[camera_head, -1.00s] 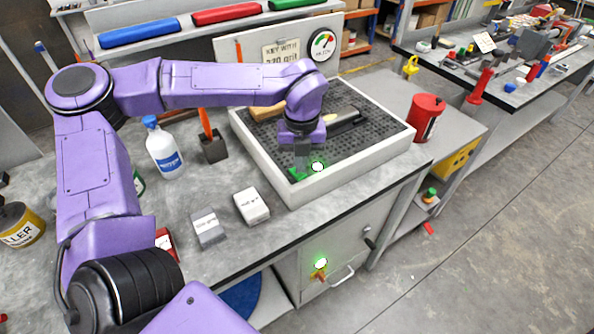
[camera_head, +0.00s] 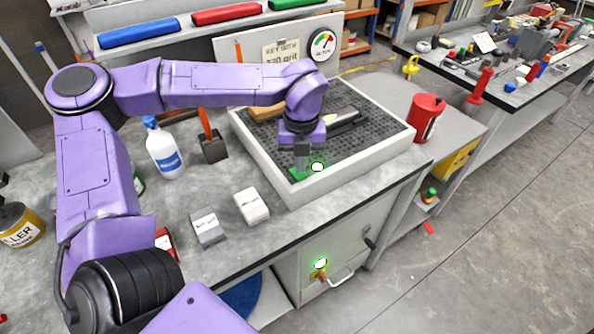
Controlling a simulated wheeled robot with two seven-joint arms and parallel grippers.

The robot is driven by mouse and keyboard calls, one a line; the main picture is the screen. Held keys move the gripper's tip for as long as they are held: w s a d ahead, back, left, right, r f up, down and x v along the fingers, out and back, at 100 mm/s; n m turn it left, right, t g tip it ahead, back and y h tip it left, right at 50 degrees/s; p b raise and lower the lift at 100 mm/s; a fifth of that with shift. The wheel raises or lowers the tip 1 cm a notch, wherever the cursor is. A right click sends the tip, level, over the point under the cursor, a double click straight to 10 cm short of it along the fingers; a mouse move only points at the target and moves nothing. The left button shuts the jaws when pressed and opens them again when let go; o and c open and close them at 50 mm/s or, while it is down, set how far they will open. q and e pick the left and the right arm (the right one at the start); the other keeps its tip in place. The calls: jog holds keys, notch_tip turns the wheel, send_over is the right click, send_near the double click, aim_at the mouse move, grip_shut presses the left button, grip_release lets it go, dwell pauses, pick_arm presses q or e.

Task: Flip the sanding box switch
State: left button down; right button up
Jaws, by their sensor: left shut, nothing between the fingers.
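The sanding box (camera_head: 345,172) is a pale-framed tray with a dark perforated top, set on the grey bench. At its near left corner is a small green part (camera_head: 297,174), which looks like the switch; how it is tilted is too small to tell. A lit green lamp (camera_head: 317,167) glows just right of it. My left gripper (camera_head: 301,170) points down at this corner, shut and empty. Its fingertips are at or very close to the green part; whether they touch it I cannot tell. The gripper partly hides it. My right gripper is out of view.
Behind the box stands a panel with a round gauge (camera_head: 322,45). Tools lie on the grid. A white bottle (camera_head: 163,148), a dark holder (camera_head: 212,148) and two small blocks are on the left. A red can (camera_head: 427,118) stands right.

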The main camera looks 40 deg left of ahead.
pick_arm(q)
jog(key=shift+f+b, duration=0.75)
jog(key=shift+f, duration=0.25)
dwell(0.6)
notch_tip(320, 180, up, 7)
jog(key=p, duration=0.6)
dwell(0.5)
